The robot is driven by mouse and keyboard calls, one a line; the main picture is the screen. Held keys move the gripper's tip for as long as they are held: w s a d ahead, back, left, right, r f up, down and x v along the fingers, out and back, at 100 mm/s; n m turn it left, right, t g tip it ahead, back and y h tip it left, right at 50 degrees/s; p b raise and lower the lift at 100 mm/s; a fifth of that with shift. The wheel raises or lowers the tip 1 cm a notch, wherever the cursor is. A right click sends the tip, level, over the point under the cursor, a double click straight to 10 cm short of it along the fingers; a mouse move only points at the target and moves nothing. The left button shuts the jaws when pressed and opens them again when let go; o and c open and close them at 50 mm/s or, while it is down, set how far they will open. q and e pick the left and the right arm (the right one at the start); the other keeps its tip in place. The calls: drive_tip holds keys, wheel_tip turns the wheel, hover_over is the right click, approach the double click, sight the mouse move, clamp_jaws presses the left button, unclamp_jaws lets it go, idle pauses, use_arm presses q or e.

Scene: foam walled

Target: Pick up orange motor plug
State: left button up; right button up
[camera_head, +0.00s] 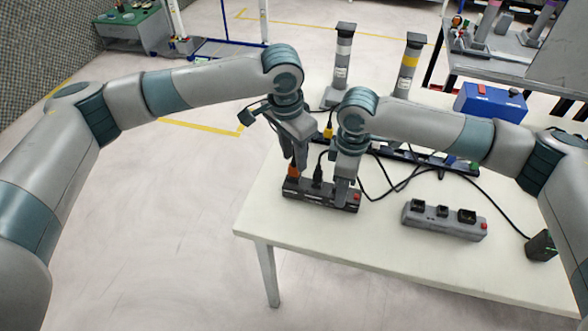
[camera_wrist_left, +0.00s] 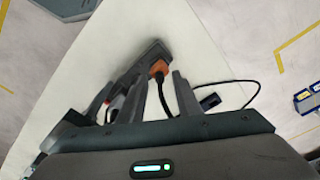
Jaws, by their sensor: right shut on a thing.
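The orange motor plug (camera_head: 293,171) stands at the left end of a dark socket strip (camera_head: 320,197) near the table's left edge. It also shows in the left wrist view (camera_wrist_left: 158,67), with a black cable running from it. My left gripper (camera_head: 294,161) is open above the plug, pointing down. In the left wrist view its fingers (camera_wrist_left: 161,84) stand on either side of the plug, with gaps showing. My right gripper (camera_head: 344,198) is shut on the right end of the strip and partly hides it.
A black plug (camera_head: 317,177) stands in the strip beside the orange one. A grey socket block (camera_head: 444,221) and a black box (camera_head: 540,246) sit further right on the white table (camera_head: 330,243). Loose black cables cross behind. The table front is clear.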

use_arm(q)
drive_tip(key=shift+c, duration=0.4)
clamp_jaws()
drive_tip(key=shift+r, duration=0.15)
wheel_tip(320, 180, up, 10)
drive_tip(key=shift+f, duration=0.1)
idle(0.5)
use_arm(e)
drive_tip(key=o, duration=1.3)
drive_tip(key=shift+r, duration=0.1)
